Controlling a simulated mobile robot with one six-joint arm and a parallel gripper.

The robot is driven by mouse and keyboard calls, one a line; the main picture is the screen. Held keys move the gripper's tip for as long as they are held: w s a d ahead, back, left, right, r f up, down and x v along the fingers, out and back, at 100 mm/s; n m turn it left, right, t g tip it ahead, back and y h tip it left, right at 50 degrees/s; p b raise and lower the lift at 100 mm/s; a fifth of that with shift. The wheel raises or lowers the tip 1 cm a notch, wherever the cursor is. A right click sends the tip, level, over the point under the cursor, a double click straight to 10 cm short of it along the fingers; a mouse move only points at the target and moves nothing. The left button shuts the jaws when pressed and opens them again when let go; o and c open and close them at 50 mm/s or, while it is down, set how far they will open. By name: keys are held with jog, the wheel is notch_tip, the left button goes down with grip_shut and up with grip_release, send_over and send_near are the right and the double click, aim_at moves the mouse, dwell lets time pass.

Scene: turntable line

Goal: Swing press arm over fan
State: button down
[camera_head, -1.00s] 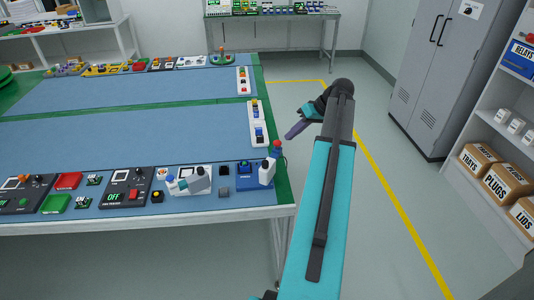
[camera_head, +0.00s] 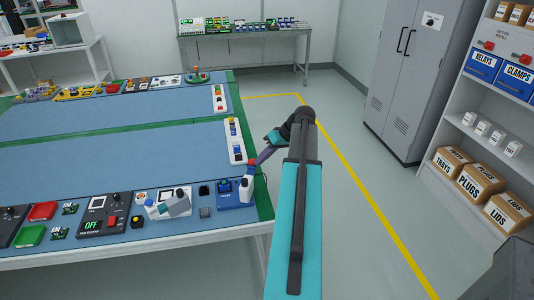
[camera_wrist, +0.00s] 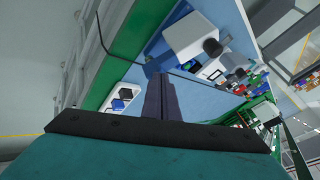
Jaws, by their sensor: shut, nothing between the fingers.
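I cannot make out the fan clearly.
A white and grey jointed piece (camera_head: 172,205) lies left of the station. A dark panel reading OFF (camera_head: 96,228) is further left. A white strip with switches (camera_head: 234,140) lies along the table's right edge. The floor to the right is clear.

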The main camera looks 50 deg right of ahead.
aim_at(249, 172)
jog(key=p+x, duration=0.1)
jog(key=x, duration=0.3)
jog(key=shift+s+a, duration=0.1)
jog(key=shift+a, duration=0.05)
jog(key=a, duration=0.1)
jog(key=w+a+p, duration=0.1)
jog(key=shift+a+f, duration=0.35)
jog(key=shift+w+a+r, duration=0.15)
jog(key=shift+w+a, duration=0.1)
jog(key=shift+a, duration=0.3)
jog(key=shift+w, duration=0.2)
jog(key=shift+w+a+f+n+g+y+b, duration=0.2)
jog(key=shift+w+n+g+y+b, duration=0.2)
jog(key=shift+n, duration=0.3)
jog(key=shift+w+a+b, duration=0.3)
jog(key=shift+a+b, duration=0.25)
jog(key=shift+a, duration=0.05)
jog(key=shift+w+a+r, duration=0.2)
jog(key=shift+a, duration=0.1)
jog(key=shift+d, duration=0.15)
